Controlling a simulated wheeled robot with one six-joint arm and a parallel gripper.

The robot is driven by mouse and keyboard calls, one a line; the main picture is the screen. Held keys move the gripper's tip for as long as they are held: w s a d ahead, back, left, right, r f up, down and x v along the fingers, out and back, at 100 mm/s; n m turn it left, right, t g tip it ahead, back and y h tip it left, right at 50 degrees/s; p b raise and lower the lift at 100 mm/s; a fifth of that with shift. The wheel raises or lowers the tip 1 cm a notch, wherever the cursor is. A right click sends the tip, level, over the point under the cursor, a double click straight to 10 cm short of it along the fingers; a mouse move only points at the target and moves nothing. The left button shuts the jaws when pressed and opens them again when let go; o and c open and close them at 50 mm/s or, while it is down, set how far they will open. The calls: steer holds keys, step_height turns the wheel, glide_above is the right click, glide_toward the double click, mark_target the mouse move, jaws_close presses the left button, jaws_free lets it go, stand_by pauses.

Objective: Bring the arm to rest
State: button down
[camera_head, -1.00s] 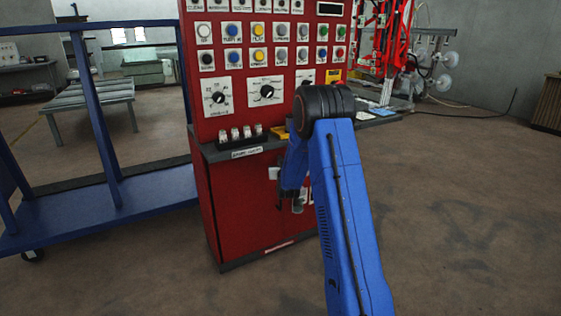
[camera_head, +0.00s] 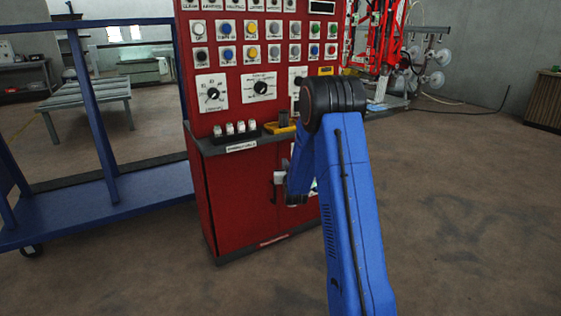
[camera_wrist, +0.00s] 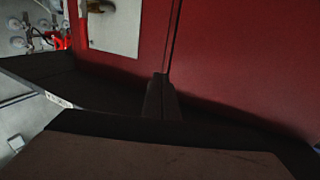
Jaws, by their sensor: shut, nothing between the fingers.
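My blue arm (camera_head: 345,210) rises in front of the red control cabinet (camera_head: 232,210) in the head view, with a dark joint at its bent top. A lower blue link hangs down behind it, close in front of the cabinet in the picture. My gripper (camera_wrist: 160,80) shows in the wrist view as a dark, narrow shape with its fingers together and nothing held. The red cabinet face (camera_wrist: 240,60) fills much of that view behind it. I cannot tell the exact gap to the cabinet. In the head view the gripper is mostly hidden by the arm.
The cabinet carries buttons and dials above a grey ledge (camera_head: 215,148) with several small white-topped items and a yellow tray (camera_head: 280,127). A blue cart frame (camera_head: 100,205) stands left. Red equipment (camera_head: 375,40) stands behind. The floor (camera_head: 460,210) to the right is clear.

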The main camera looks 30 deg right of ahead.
steer(key=s+a+r+n+g+y, duration=0.1)
steer(key=s+a+r+g, duration=0.1)
steer(key=s+a+r, duration=0.35)
steer(key=s+a+r+g+y, duration=0.2)
steer(key=s+a, duration=0.4)
steer(key=s, duration=0.4)
steer(key=s+a+r+n+g+y, duration=0.1)
steer(key=s+a+r+g, duration=0.1)
steer(key=s+a+r, duration=0.45)
steer(key=s+a+f+g, duration=0.1)
steer(key=s+a+g, duration=0.1)
steer(key=s, duration=1)
steer(key=s+a+f+n+g+y, duration=0.1)
steer(key=s+a+g, duration=0.1)
steer(key=s, duration=1)
steer(key=s+a+f+n+g+y, duration=0.1)
steer(key=s+a+g, duration=0.1)
steer(key=s, duration=1.1)
steer(key=shift+a+f, duration=0.35)
steer(key=shift+a, duration=0.4)
